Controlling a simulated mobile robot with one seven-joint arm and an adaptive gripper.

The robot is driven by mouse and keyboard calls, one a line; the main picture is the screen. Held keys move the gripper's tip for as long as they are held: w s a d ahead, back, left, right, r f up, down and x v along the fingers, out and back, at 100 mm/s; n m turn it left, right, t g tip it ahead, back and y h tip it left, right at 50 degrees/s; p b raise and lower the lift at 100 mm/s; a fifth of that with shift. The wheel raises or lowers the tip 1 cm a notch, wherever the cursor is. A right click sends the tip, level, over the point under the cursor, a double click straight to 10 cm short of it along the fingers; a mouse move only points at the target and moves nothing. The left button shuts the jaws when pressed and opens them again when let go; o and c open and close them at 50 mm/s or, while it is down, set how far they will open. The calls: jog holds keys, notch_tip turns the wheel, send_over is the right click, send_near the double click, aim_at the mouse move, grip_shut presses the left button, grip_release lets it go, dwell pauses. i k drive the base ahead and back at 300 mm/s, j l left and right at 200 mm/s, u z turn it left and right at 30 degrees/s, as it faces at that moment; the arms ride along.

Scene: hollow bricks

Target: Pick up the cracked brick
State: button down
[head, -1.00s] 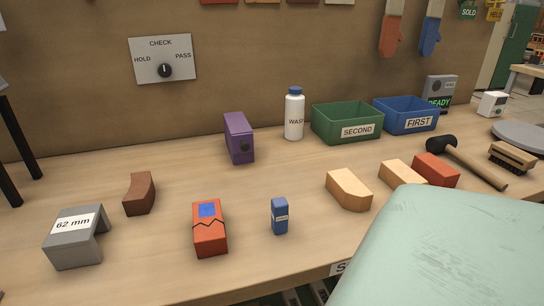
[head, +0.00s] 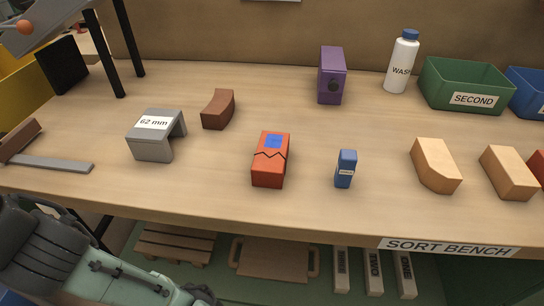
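The cracked brick (head: 270,160) is orange-red with a blue patch on top and a dark zigzag crack across its front. It stands on the bench near the front middle, with clear wood around it. Dark grey and mint parts of my arm (head: 55,250) show at the lower left, in front of the bench edge and apart from the brick. I cannot make out the fingertips there, or whether my gripper is open or shut.
A grey 62 mm gauge (head: 150,140) and a curved brown brick (head: 218,109) lie left of the cracked brick. A small blue block (head: 346,168) stands to its right. A purple brick (head: 331,75), white bottle (head: 402,62) and green SECOND bin (head: 465,85) are behind. Tan bricks (head: 436,165) lie right.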

aim_at(267, 169)
jog(key=l+u, duration=0.2)
jog(key=l, duration=0.35)
jog(key=l+u, duration=0.2)
jog(key=l, duration=0.35)
jog(key=l+u, duration=0.2)
jog(key=l, duration=0.3)
jog(key=k+l+u, duration=0.2)
jog(key=l, duration=0.35)
jog(key=l+u, duration=0.2)
jog(key=l, duration=0.35)
